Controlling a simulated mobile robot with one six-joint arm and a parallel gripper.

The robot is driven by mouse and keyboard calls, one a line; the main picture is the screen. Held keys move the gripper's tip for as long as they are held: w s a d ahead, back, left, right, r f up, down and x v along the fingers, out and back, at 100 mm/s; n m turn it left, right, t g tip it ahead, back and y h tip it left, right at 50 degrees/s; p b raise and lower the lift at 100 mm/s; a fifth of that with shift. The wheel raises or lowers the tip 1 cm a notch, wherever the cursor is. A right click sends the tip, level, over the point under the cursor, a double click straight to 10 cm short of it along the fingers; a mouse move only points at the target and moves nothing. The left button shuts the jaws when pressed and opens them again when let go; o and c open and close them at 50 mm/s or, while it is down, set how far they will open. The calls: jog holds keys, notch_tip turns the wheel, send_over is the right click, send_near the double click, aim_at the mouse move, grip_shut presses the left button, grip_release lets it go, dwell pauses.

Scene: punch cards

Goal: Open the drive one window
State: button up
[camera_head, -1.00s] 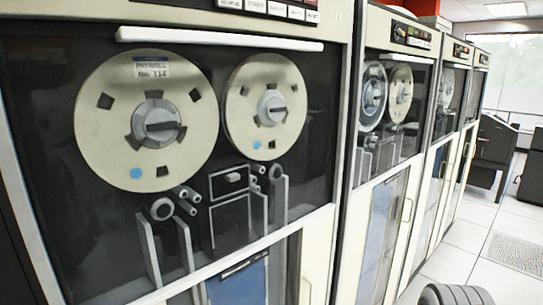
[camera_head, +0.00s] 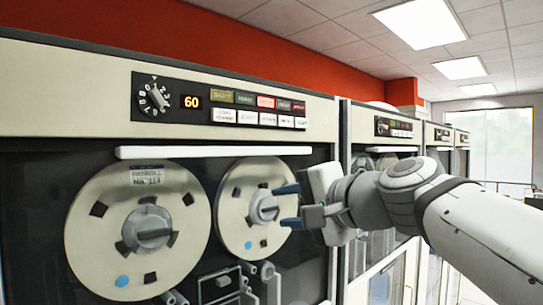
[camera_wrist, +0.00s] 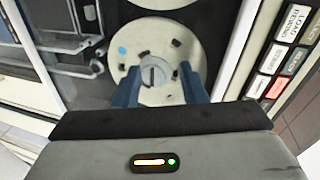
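The nearest tape drive fills the left of the head view. Its dark window (camera_head: 32,200) has a long white handle bar (camera_head: 215,151) along the top edge. Behind the window are a left reel (camera_head: 90,225) labelled "PAYROLL No. 114" and a right reel (camera_head: 237,205). I cannot tell from these frames whether the window is fully shut. My gripper (camera_head: 289,206) is open and empty, with blue fingers spread in front of the right reel, below and right of the bar's middle. In the wrist view, that reel (camera_wrist: 135,60) shows between the fingers (camera_wrist: 160,85).
A control panel (camera_head: 220,103) with a dial, a lit "60" and several buttons sits above the bar. More tape drives (camera_head: 392,128) stand in a row to the right, behind my arm. A red wall band (camera_head: 180,40) runs behind the drives.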

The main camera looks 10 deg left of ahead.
aim_at(242, 152)
notch_tip(242, 152, up, 9)
jog(key=a+m+y, duration=0.1)
jog(key=a+y, duration=0.1)
jog(key=shift+t, duration=0.4)
jog(key=p+x, duration=0.1)
jog(key=x, duration=0.2)
jog(key=p+x, duration=0.2)
jog(key=x, duration=0.2)
jog(key=shift+s+a+r, duration=0.1)
jog(key=shift+s+a, duration=0.05)
jog(key=shift+a, duration=0.2)
grip_shut()
